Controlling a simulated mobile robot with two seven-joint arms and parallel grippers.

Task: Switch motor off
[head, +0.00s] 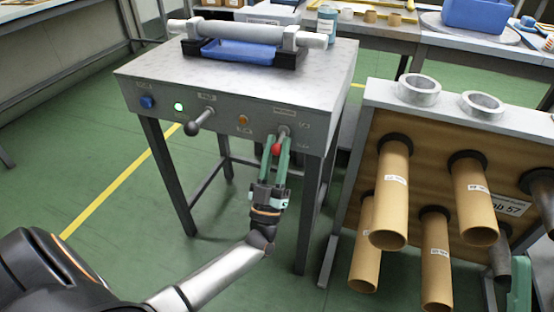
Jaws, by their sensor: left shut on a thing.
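A roller (240,31) lies across the tabletop above a blue tray (238,52). A rack (450,131) with several cardboard tubes stands close on the right, tubes sticking out toward me. The green floor at left is clear.

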